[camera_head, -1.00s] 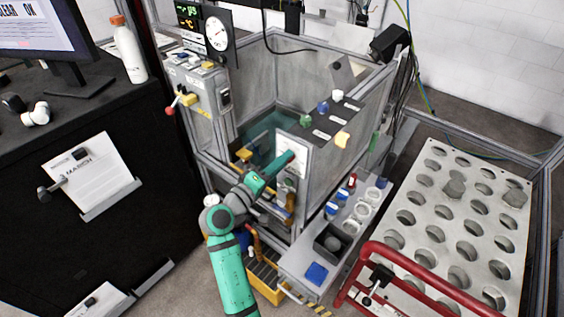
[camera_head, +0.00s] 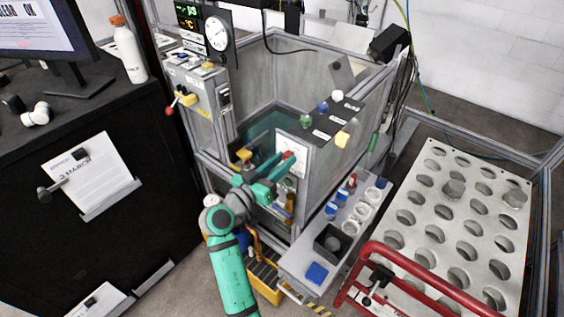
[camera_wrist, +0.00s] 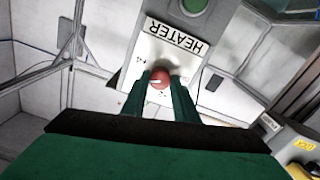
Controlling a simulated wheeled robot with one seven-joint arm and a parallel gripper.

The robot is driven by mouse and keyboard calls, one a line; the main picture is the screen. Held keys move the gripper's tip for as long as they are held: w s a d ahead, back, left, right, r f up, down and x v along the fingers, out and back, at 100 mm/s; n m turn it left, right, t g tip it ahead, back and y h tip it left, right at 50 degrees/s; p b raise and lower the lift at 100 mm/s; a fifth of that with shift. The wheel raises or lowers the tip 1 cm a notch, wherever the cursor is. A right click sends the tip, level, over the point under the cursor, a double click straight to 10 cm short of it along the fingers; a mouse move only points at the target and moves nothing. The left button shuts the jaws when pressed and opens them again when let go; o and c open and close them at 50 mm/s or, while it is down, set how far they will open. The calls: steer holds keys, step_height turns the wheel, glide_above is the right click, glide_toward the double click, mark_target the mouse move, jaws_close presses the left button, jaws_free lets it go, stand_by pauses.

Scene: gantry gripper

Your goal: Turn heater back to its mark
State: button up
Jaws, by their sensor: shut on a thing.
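The heater panel (camera_wrist: 180,48) is a white plate with the word HEATER, upside down in the wrist view. Its red round knob (camera_wrist: 160,80) sits between the fingertips of my gripper (camera_wrist: 159,84), which is shut on it. A short white line shows on the knob's face. In the head view the white panel (camera_head: 291,150) stands at the front of the grey-framed enclosure, and my gripper (camera_head: 283,164) reaches it from the lower left. The fingers hide part of the panel, and I cannot read where the mark is.
A grey control box (camera_head: 193,85) with a red-tipped lever is at the enclosure's left. Coloured knobs line a dark strip (camera_head: 330,120) to the right. A bench with cups (camera_head: 340,225) and a red tubular rail (camera_head: 430,275) stand at the lower right.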

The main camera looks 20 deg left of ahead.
steer(key=m, duration=0.4)
steer(key=shift+d+f+m, duration=0.1)
steer(key=shift+f+m, duration=0.05)
steer(key=shift+m, duration=0.25)
stand_by(0.4)
steer(key=o, duration=1.1)
steer(key=shift+c, duration=0.2)
steer(key=shift+s, duration=0.15)
steer(key=shift+s+a, duration=0.2)
steer(key=shift+s, duration=0.05)
steer(key=v, duration=1)
